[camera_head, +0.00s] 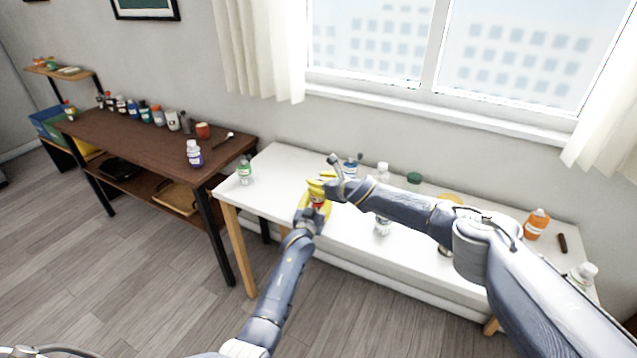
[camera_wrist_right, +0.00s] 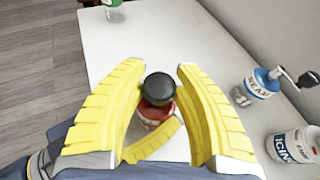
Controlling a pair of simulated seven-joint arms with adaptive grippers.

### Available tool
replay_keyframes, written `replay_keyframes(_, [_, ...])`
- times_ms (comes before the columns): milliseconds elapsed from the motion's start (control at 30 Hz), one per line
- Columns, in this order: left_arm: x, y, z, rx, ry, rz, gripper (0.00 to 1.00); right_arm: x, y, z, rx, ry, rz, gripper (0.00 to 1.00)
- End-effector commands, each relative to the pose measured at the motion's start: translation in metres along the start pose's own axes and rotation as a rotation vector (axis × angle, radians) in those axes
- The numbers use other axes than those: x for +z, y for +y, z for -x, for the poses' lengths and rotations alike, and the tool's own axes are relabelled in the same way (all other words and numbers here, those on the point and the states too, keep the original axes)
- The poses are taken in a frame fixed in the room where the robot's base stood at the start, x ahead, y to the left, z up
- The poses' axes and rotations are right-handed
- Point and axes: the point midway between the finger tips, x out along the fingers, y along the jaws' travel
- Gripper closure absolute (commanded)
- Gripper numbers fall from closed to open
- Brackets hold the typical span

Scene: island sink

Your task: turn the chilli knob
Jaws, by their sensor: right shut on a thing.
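The chilli jar (camera_head: 317,204), with a red and white body, stands at the front edge of the white table, largely hidden by my grippers. In the right wrist view its red body (camera_wrist_right: 153,113) shows under a black knob (camera_wrist_right: 158,88). My right gripper (camera_head: 318,187) is above the jar, its yellow fingers on either side of the knob and shut on it (camera_wrist_right: 160,80). My left gripper (camera_head: 316,209) reaches in from below with its yellow fingers around the jar's body, seemingly shut on it. Part of a left finger shows beside the jar in the right wrist view.
A green-capped bottle (camera_head: 244,172) stands left on the white table (camera_head: 275,165). A blue-labelled grinder (camera_wrist_right: 258,85) with a crank and an icing bottle (camera_wrist_right: 292,146) stand to the right. An orange bottle (camera_head: 536,224) is further right. A brown shelf table (camera_head: 130,135) holds several bottles.

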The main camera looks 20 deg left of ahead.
Motion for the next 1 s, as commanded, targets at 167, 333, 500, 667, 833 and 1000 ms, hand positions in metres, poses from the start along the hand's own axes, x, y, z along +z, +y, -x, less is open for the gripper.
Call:
replay_keyframes(167, [0.0000, 0.0022, 0.0003, 0.003, 0.000, 0.002, 0.84, 0.0027, 0.0052, -0.0008, -0.081, -0.004, -0.029, 0.99])
replay_keyframes(333, [0.0000, 0.0029, 0.0002, 0.003, 0.000, 0.002, 0.84, 0.0031, 0.0048, -0.0005, -0.166, -0.010, -0.070, 0.99])
replay_keyframes(500, [0.0002, 0.0033, 0.0003, 0.004, 0.000, 0.002, 0.84, 0.0025, 0.0032, -0.0002, -0.257, -0.012, -0.110, 0.99])
replay_keyframes(667, [0.0004, 0.0035, 0.0004, 0.004, 0.000, 0.002, 0.84, 0.0026, 0.0023, -0.0002, -0.341, -0.014, -0.144, 0.99])
replay_keyframes(833, [0.0007, 0.0035, 0.0005, 0.004, -0.001, 0.002, 0.84, 0.0017, 0.0020, -0.0003, -0.422, -0.013, -0.180, 0.99])
replay_keyframes(1000, [0.0010, 0.0036, 0.0006, 0.004, -0.001, 0.002, 0.84, 0.0020, 0.0023, -0.0004, -0.495, -0.012, -0.210, 0.99])
